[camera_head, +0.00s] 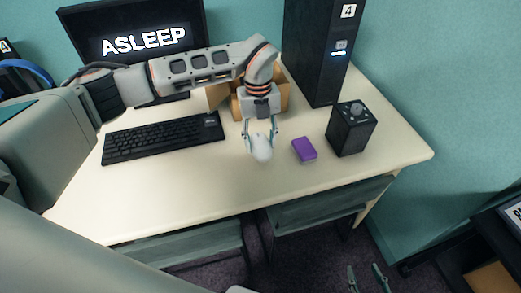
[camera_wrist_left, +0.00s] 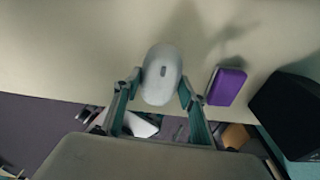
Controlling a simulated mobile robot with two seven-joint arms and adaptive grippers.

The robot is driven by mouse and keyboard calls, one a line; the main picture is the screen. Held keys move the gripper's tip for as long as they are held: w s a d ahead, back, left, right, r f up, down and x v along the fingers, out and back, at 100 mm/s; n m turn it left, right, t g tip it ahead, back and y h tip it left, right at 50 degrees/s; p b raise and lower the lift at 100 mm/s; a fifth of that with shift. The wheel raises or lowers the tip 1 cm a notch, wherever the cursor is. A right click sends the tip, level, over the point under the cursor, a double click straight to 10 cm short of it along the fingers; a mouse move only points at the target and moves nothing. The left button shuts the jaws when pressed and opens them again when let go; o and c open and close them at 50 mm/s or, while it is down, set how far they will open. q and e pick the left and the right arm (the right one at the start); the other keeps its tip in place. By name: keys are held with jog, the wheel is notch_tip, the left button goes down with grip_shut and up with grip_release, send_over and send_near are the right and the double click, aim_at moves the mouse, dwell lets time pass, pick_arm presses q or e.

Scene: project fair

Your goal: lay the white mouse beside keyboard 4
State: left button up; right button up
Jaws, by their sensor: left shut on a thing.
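The white mouse (camera_head: 261,151) is between the fingers of my left gripper (camera_head: 260,132), which is shut on it. It also shows in the left wrist view (camera_wrist_left: 161,75), held between the two fingertips of the left gripper (camera_wrist_left: 158,88). In the head view it is over the desk, to the right of the black keyboard (camera_head: 163,137) with a gap between them. I cannot tell whether the mouse touches the desk. My right gripper (camera_head: 369,278) shows at the bottom right of the head view, in front of the desk, with its two fingers apart and nothing between them.
A purple block (camera_head: 304,149) lies right of the mouse, with a black speaker-like box (camera_head: 351,128) beyond it. A black tower labelled 4 (camera_head: 317,50) stands behind. A cardboard box (camera_head: 283,93) is behind my left gripper. A monitor reads ASLEEP (camera_head: 143,39). The desk's front strip (camera_head: 190,197) is clear.

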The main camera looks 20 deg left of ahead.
aim_at(259, 138)
pick_arm(q)
notch_tip(259, 138, down, 4)
jog(key=shift+f+b, duration=0.15)
jog(key=shift+b, duration=0.15)
pick_arm(e)
jog(key=shift+d+f, duration=0.1)
jog(key=shift+f, duration=0.2)
pick_arm(q)
jog(key=o, duration=1.1)
jog(key=shift+f, duration=0.1)
jog(key=shift+o, duration=0.2)
pick_arm(e)
jog(key=shift+s, duration=0.1)
jog(key=shift+s+f, duration=0.1)
pick_arm(q)
jog(key=r, duration=0.7)
jog(key=w+r+p, duration=0.1)
jog(key=r, duration=0.3)
jog(key=shift+a, duration=0.35)
jog(key=shift+w+r, duration=0.1)
jog(key=shift+r, duration=0.55)
pick_arm(e)
jog(key=shift+a+r, duration=0.2)
jog(key=shift+r, duration=0.1)
